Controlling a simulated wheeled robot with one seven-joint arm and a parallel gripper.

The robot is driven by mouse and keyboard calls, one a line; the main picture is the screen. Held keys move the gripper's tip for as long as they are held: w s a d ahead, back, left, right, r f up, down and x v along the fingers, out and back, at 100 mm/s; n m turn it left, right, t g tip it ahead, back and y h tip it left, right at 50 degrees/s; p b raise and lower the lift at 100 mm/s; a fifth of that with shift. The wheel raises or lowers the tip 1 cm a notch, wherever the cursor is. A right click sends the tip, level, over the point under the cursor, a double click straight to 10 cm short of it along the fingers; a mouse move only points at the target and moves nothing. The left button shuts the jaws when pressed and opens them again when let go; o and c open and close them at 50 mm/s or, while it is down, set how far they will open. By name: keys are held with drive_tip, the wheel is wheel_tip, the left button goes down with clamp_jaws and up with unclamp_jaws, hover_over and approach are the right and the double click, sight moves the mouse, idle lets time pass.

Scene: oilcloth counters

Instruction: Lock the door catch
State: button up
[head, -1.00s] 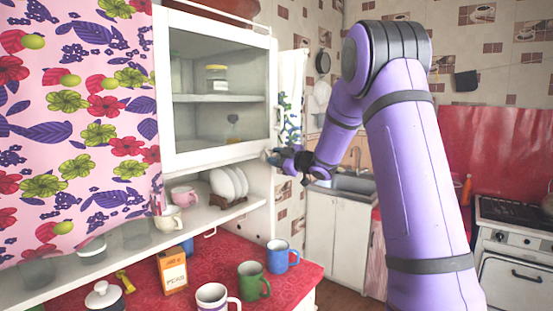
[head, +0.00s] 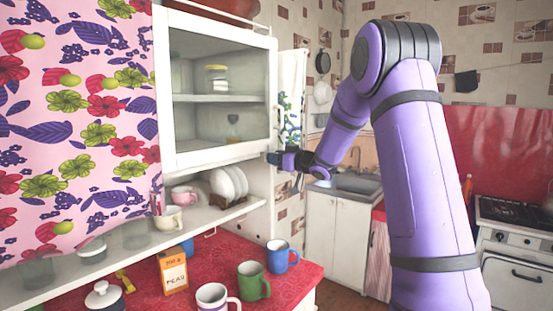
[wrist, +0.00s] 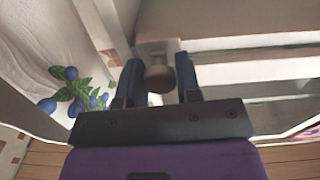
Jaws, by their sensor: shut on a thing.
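The white cabinet door (head: 171,140), framed around a glass pane, appears closed at the upper left. My gripper (head: 272,157) is at its lower right corner, reaching in from the right. In the wrist view, my gripper (wrist: 160,80) has its two blue fingers on either side of the small round knob of the door catch (wrist: 160,78), shut on it. The knob is brownish and sits on a pale plate. In the head view the catch is hidden behind the fingers, so whether it is locked cannot be told.
Below the cabinet, a shelf (head: 120,262) holds cups and a rack of plates (head: 228,183). Mugs and a carton (head: 173,271) stand on the red counter (head: 225,258). A patterned curtain (head: 80,130) hangs left. Open space lies right of the cabinet.

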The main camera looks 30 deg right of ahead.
drive_tip(key=shift+m, duration=0.4)
drive_tip(key=o, duration=0.9)
drive_tip(key=v, duration=1.1)
